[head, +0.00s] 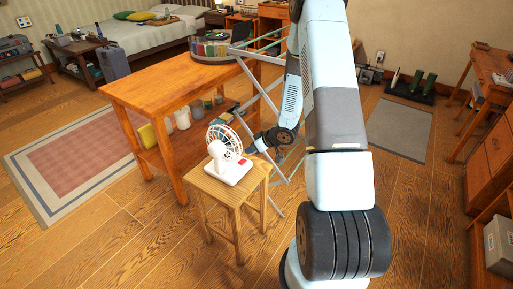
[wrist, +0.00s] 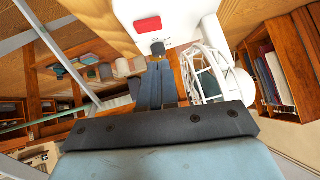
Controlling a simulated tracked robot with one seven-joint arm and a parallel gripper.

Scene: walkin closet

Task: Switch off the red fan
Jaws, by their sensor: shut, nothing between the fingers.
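A small white desk fan (head: 219,150) stands upright on a wooden stool (head: 228,191); its body is white, not red. A red rocker or button (head: 242,162) sits on its white base (head: 230,176). My gripper (head: 251,149) is shut and empty, just right of the fan near the base. In the wrist view, the fingertips of my gripper (wrist: 158,48) point at the white base (wrist: 180,15), a little short of the red button (wrist: 148,25). The fan cage (wrist: 207,75) is beside the fingers on the right. I cannot tell whether the fingertips touch the base.
A wooden table (head: 165,82) with a tray of jars (head: 211,48) stands behind the stool. A folding drying rack (head: 262,85) is close behind my gripper. Open floor lies left and in front of the stool, with a red rug (head: 80,150) at left.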

